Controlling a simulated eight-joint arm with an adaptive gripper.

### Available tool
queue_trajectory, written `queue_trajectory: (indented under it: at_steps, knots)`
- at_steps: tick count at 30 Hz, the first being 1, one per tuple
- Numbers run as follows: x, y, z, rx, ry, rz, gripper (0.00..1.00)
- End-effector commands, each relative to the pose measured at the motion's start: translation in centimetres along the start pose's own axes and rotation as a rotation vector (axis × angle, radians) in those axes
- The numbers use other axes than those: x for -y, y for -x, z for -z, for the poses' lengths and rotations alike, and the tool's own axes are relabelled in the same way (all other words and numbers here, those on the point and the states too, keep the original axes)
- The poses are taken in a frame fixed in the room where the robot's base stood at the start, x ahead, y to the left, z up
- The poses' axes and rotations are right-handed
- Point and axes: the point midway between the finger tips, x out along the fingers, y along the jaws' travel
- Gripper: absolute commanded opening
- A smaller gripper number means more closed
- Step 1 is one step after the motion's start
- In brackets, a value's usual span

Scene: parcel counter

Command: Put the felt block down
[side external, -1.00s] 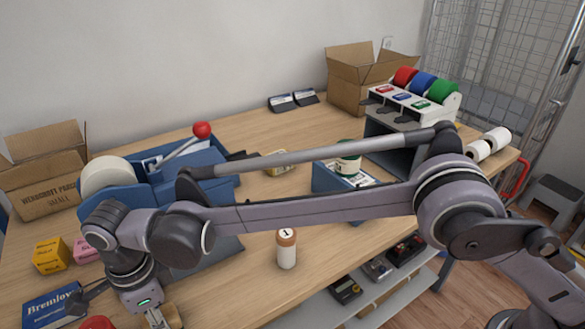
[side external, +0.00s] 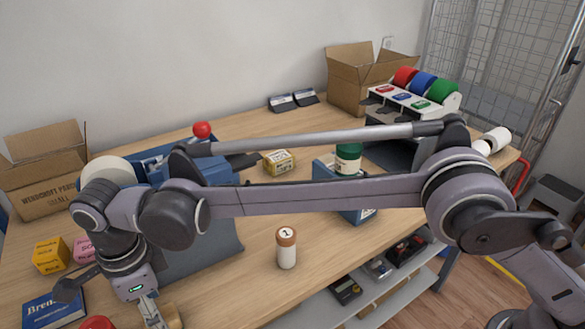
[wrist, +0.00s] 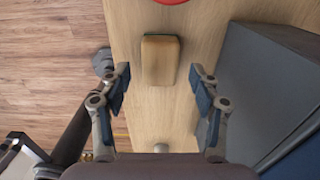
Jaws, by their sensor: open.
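The felt block (wrist: 160,60), a tan wooden-looking block with a thin green edge, rests on the counter in the wrist view. In the side view only part of the block (side external: 174,317) shows at the bottom edge, beside my fingers. My gripper (wrist: 158,84) is open, with one finger to each side and the block just ahead between the tips. The fingers do not touch it. In the side view my gripper (side external: 152,314) is partly cut off by the frame's lower edge.
A blue-grey machine (side external: 205,245) stands close to the right of my gripper in the wrist view. Yellow (side external: 50,256) and blue (side external: 52,308) boxes lie to the left. The counter's edge is near.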

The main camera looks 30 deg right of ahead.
Motion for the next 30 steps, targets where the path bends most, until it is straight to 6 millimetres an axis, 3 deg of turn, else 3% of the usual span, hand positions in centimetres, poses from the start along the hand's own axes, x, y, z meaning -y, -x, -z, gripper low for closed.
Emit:
queue_trajectory:
  at_steps: [6,13,19,30]
  knots:
    - [0.0,4.3,0.0,0.000,0.000,0.000,0.63]
    - [0.0,7.4,0.0,0.000,0.000,0.000,0.63]
    - [0.0,8.5,0.0,0.000,0.000,0.000,0.63]
    - [0.0,8.7,0.0,0.000,0.001,0.000,0.63]
